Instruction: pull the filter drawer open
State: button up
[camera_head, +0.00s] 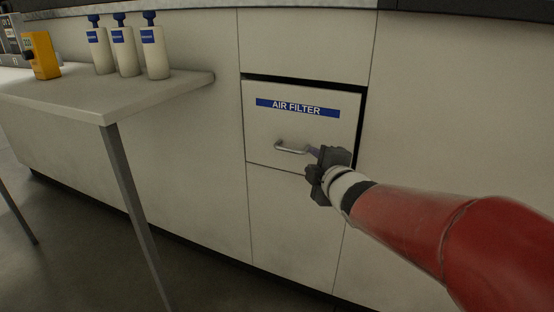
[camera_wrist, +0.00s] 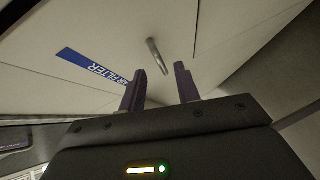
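The filter drawer (camera_head: 300,125) is a white front with a blue "AIR FILTER" label, set in the white cabinet face. A dark gap shows along its top and right edges; I cannot tell whether it stands out at all. Its metal bar handle (camera_head: 291,148) is below the label. My gripper (camera_head: 313,152) is at the right end of the handle in the head view. In the wrist view my gripper (camera_wrist: 160,82) has its two fingers apart, with nothing between them. The handle (camera_wrist: 157,56) lies just beyond the fingertips there, and the label (camera_wrist: 92,66) is to the left.
A white side table (camera_head: 150,95) stands at the left, its corner near the cabinet. Several white bottles with blue caps (camera_head: 124,50) and a yellow box (camera_head: 41,55) stand on it. The floor in front of the drawer is clear.

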aim_at(291, 151)
jog(key=w+a, duration=0.1)
jog(key=w, duration=0.1)
jog(key=w+a+n+y, duration=0.1)
jog(key=w+a, duration=0.1)
jog(key=w+a+f+n, duration=0.1)
jog(key=w+a, duration=0.1)
jog(key=shift+a+y, duration=0.15)
jog(key=shift+y, duration=0.25)
jog(key=shift+x, duration=0.8)
grip_shut()
